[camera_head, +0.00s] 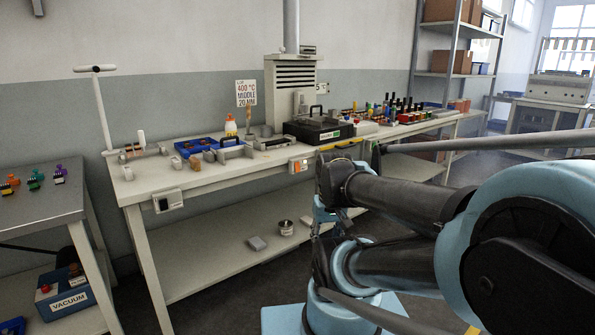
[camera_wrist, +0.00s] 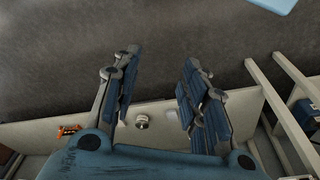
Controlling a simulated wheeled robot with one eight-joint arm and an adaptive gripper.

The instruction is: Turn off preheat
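Two small boxes sit on the front edge of the long workbench (camera_head: 230,181). One has an orange switch (camera_head: 298,165) and is right of the bench's middle. The other is a white box with a dark face and a hint of green (camera_head: 168,201), near the left end. I cannot read a preheat label on either, nor their switch positions. A small orange item (camera_wrist: 69,131) at the lower left of the wrist view may be the orange switch. My gripper (camera_wrist: 158,62) is open and empty, its fingers apart over the floor. In the head view my arm hides much of it.
A metal can (camera_head: 286,228) and a grey block (camera_head: 257,243) lie on the lower shelf. Above are blue bins (camera_head: 196,146), a black case (camera_head: 318,127) and several bottles. A side table (camera_head: 40,205) stands left. The floor before the bench is open.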

